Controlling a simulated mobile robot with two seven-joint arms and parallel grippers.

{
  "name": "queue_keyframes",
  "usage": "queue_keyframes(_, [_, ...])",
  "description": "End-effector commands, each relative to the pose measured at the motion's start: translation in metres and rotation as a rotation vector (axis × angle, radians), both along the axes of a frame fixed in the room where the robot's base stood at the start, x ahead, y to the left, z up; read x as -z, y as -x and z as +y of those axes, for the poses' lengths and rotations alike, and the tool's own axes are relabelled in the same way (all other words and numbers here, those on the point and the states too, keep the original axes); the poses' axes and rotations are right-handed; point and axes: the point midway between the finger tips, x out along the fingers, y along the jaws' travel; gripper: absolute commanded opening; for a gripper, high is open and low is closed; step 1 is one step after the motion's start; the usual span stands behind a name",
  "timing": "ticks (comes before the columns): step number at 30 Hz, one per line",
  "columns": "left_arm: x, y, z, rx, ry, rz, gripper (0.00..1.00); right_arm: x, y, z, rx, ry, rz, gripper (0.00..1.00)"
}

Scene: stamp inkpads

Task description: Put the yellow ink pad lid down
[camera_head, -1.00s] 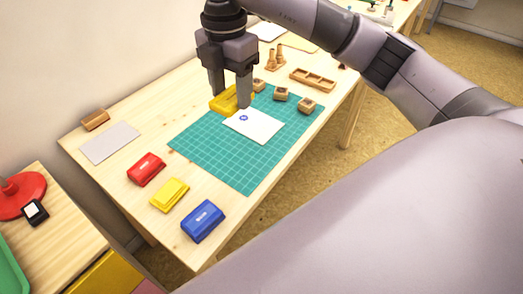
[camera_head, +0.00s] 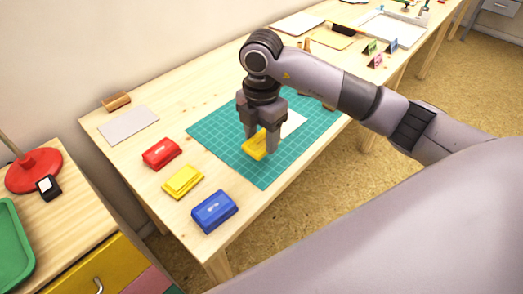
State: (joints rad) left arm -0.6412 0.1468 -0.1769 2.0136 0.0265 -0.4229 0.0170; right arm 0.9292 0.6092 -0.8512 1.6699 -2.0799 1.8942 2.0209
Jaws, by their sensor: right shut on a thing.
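My right gripper (camera_head: 260,143) is shut on the yellow ink pad lid (camera_head: 255,148), a yellow block with a pale mark. It holds the lid over the green cutting mat (camera_head: 232,160); the gap beneath is hard to judge. The yellow ink pad (camera_head: 182,183) sits on the wooden table, left of the mat and apart from the lid. My left gripper is not in view.
A red ink pad (camera_head: 161,153) and a blue ink pad (camera_head: 214,211) flank the yellow one. A white card (camera_head: 293,123) lies on the mat, partly behind my gripper. A grey sheet (camera_head: 128,125) lies at the left. Bare mat shows left of the gripper.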

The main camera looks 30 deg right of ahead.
Motion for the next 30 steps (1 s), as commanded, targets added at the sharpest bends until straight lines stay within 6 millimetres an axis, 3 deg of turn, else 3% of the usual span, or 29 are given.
queue_keyframes(5, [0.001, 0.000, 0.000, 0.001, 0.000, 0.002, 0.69, 0.012, 0.000, 0.000, 0.000, -0.001, 0.000, 0.26])
queue_keyframes(12, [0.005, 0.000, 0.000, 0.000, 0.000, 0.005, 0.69, 0.046, 0.001, 0.000, 0.000, 0.001, 0.002, 0.26])
queue_keyframes(24, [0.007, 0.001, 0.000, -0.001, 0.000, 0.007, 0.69, 0.052, 0.000, 0.000, -0.001, 0.000, -0.001, 0.26])
queue_keyframes(25, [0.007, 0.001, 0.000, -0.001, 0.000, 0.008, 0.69, 0.052, 0.000, 0.000, -0.001, 0.000, -0.001, 0.57])
queue_keyframes(27, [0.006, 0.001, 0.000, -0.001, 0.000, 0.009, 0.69, 0.052, 0.000, 0.000, -0.001, 0.000, -0.001, 0.80])
queue_keyframes(30, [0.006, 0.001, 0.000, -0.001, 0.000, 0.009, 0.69, 0.052, 0.000, 0.000, -0.001, 0.000, -0.001, 0.80])
